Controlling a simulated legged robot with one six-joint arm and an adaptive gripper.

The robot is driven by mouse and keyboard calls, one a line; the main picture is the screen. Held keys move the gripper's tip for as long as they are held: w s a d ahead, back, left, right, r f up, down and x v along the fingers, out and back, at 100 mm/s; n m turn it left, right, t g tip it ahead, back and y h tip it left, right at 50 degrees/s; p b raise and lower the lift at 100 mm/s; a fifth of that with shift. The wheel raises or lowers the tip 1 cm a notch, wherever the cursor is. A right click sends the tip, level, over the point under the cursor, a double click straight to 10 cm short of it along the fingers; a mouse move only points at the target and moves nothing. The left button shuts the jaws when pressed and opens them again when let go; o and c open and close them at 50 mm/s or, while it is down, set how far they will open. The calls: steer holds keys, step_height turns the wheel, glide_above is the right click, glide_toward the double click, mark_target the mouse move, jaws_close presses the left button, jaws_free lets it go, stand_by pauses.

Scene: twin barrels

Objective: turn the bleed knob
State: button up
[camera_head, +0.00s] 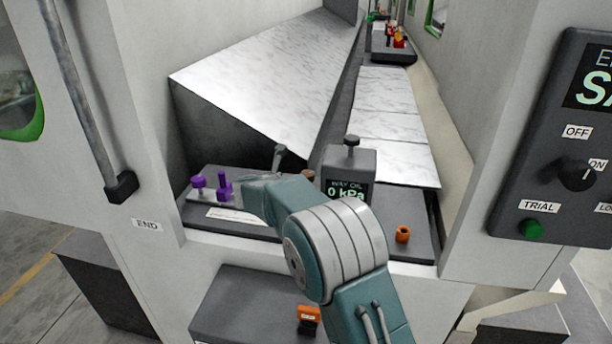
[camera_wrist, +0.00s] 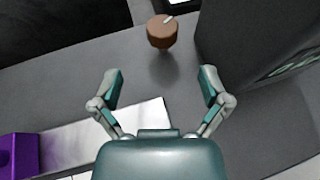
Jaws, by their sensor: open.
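A round brown knob (camera_wrist: 162,30) with a white mark on top stands on a grey panel (camera_wrist: 70,75) in the wrist view. No label on it is readable. In the head view only a small part of the brown knob (camera_head: 308,175) shows, behind my arm. My gripper (camera_wrist: 160,84) is open and empty, its two fingers spread wide. The knob lies beyond the fingertips, roughly centred between them and not touching. In the head view my gripper (camera_head: 279,154) is over the panel, partly hidden by my wrist.
A dark box (camera_head: 350,165) reading "WAY OIL 0 kPa", with a grey knob (camera_head: 352,141) on top, stands close right of the brown knob. Purple pieces (camera_head: 223,186) on a pale plate are at left. An orange piece (camera_head: 402,233) sits at right. Machine walls flank both sides.

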mark_target(305, 175)
steer(key=x, duration=1)
steer(key=shift+w+d, duration=0.15)
steer(key=shift+d, duration=0.05)
